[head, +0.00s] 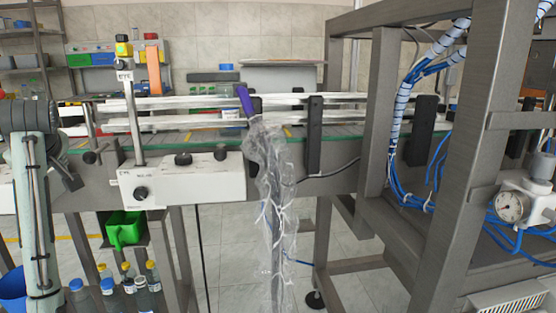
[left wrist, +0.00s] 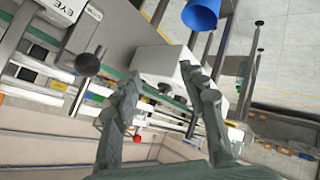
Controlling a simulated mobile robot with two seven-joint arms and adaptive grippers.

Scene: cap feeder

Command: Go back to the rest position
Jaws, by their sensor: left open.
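My left arm comes in at the left edge of the head view, beside the conveyor. A dark finger-like part of it shows near the conveyor's side, but the gripper is mostly hidden there. In the left wrist view my left gripper (left wrist: 160,78) has its two grey fingers spread apart. Nothing is held between them. A white box (left wrist: 158,66) on the conveyor side shows behind the gap; I cannot tell how far off it is. My right gripper is in neither view.
The conveyor (head: 350,177) crosses the middle, with a white sensor box (head: 190,180) and a post (head: 134,110). A steel frame (head: 455,160) fills the right. A green bin (head: 125,229) and several bottles (head: 110,293) sit below left.

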